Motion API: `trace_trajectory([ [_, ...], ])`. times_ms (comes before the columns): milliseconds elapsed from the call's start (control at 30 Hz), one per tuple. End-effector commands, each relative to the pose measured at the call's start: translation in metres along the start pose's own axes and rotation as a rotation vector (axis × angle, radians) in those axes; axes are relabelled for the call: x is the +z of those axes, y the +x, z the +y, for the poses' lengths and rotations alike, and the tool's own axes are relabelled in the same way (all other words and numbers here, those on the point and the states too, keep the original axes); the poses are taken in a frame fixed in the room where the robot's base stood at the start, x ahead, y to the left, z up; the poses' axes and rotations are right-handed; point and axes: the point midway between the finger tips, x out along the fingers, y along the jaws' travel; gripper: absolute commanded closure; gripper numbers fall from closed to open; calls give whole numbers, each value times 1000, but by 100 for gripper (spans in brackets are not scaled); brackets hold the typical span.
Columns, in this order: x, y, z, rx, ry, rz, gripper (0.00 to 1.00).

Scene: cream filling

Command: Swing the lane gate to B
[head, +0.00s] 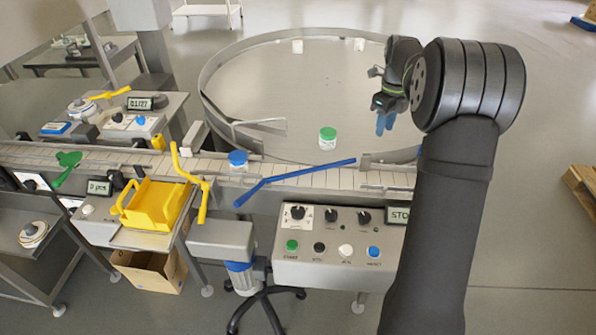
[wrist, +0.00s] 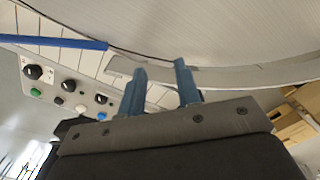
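A long blue bar (head: 295,180) lies slantwise across the conveyor, its lower left end bent and reaching past the near edge; part of it shows at the upper left of the wrist view (wrist: 55,41). A bent yellow bar (head: 190,181) stands farther left at the belt. I cannot tell for sure which bar is the lane gate, and no B mark is readable beside either. My gripper (head: 385,122) hangs over the right side of the round table, away from both bars. In the wrist view its two blue fingers (wrist: 160,70) are apart with nothing between them.
A green-lidded jar (head: 327,138) stands on the round table (head: 290,85); a blue-lidded jar (head: 238,160) is on the conveyor. A control panel (head: 330,235) with knobs and buttons is in front. A yellow bin (head: 157,205) sits at left.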

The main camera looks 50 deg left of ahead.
Motion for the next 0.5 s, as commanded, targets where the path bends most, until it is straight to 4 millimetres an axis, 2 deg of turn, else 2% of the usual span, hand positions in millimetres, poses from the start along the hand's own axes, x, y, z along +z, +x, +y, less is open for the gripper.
trace_trajectory([
  [33,1,0,2,-1,-22,-2,80],
  [133,5,-1,7,-8,-112,-11,99],
  [500,26,-2,39,-63,-716,-52,100],
])
